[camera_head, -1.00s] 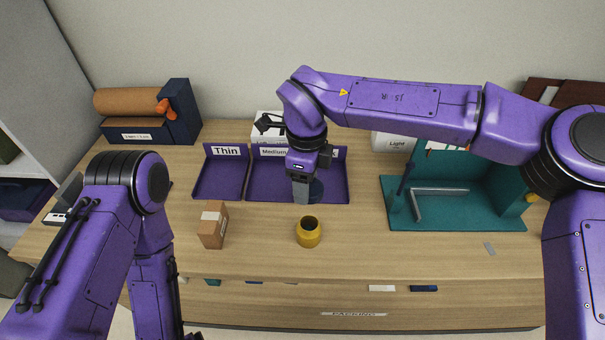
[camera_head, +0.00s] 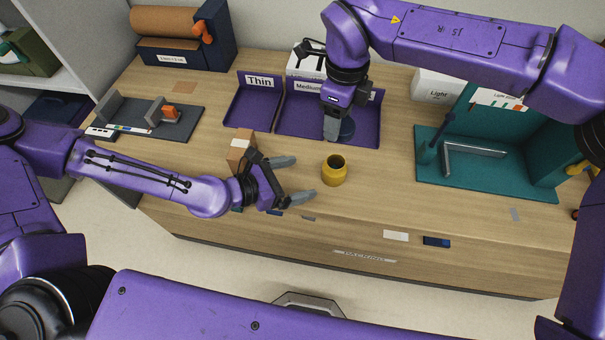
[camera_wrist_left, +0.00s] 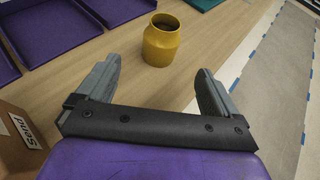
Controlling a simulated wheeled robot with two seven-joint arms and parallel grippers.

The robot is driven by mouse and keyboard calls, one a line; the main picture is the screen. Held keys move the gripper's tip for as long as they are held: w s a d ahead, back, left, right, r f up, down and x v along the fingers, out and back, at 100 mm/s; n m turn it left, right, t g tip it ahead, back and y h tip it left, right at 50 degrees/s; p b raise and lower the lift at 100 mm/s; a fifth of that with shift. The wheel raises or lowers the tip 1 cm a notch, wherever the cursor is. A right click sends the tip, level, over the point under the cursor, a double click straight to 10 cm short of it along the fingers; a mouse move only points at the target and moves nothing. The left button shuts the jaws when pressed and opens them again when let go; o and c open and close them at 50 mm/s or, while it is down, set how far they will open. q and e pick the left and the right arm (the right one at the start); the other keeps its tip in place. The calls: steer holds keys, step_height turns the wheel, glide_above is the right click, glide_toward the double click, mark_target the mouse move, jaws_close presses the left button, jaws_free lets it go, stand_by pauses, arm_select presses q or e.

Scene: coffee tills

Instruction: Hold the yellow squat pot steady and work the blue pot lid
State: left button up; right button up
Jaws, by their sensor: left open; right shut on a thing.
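The yellow squat pot (camera_head: 334,170) stands upright and open-topped on the wooden table in the head view. In the left wrist view the pot (camera_wrist_left: 161,42) is ahead of the fingers, slightly beyond the gap between them. My left gripper (camera_head: 303,178) is open and empty, to the left of the pot and apart from it. My right gripper (camera_head: 333,130) is shut on the dark blue pot lid (camera_head: 347,130), behind the pot at the front of the purple tray. The fingers partly hide the lid.
A cardboard box (camera_head: 241,146) stands close behind my left gripper. The purple tray (camera_head: 289,140) lies behind the pot. A teal stand (camera_head: 478,183) with a grey angle bar is at the right. The table between pot and stand is clear.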

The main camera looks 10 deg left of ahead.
mark_target(327, 172)
arm_select(q)
steer(key=x, duration=1.2)
steer(key=shift+s, duration=0.15)
arm_select(e)
steer(key=shift+d, duration=0.1)
arm_select(q)
steer(key=c, duration=1.4)
arm_select(e)
steer(key=shift+d+f+m, duration=0.1)
steer(key=shift+f+m, duration=1.15)
steer(key=shift+m, duration=0.5)
steer(key=shift+d+f+m, duration=0.1)
steer(key=shift+f+m, duration=1.1)
steer(key=shift+m, duration=0.55)
